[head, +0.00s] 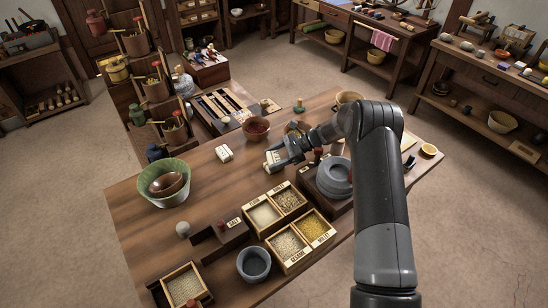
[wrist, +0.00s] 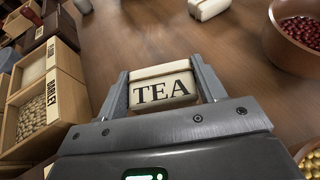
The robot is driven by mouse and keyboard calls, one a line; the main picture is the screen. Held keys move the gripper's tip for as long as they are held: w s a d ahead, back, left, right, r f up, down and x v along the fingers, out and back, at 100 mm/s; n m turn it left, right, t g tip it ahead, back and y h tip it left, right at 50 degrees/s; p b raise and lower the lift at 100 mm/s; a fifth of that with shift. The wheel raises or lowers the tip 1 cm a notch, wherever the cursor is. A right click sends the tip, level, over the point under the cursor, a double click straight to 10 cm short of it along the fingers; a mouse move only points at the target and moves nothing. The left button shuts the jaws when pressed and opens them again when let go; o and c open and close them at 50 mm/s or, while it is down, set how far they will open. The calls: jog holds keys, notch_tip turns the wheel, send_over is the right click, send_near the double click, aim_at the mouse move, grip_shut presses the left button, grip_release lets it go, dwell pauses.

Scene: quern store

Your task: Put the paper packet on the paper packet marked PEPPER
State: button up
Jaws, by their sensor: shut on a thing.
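My gripper (head: 276,158) is shut on a cream paper packet (wrist: 162,90), whose side reads TEA in dark letters. The fingers press on its two ends. The held packet also shows at the gripper's tip in the head view (head: 272,157). I cannot tell how high it is above the table. A second pale packet (head: 224,153) lies on the wooden table to the left of my gripper, apart from it. It also shows at the top edge of the wrist view (wrist: 208,8), partly cut off. No PEPPER marking is readable on it.
A bowl of red beans (head: 256,128) stands just behind the gap between packet and gripper. Grain boxes (head: 263,212) and a grey quern (head: 334,180) stand towards the front. A green bowl (head: 148,183) stands at the left. Bare table (head: 205,195) lies around the second packet.

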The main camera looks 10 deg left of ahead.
jog(key=o, duration=1)
jog(key=shift+w+d+r, duration=0.1)
jog(key=shift+d+r, duration=0.05)
jog(key=v, duration=1.1)
jog(key=shift+w+d+r, duration=0.1)
jog(key=shift+d, duration=0.15)
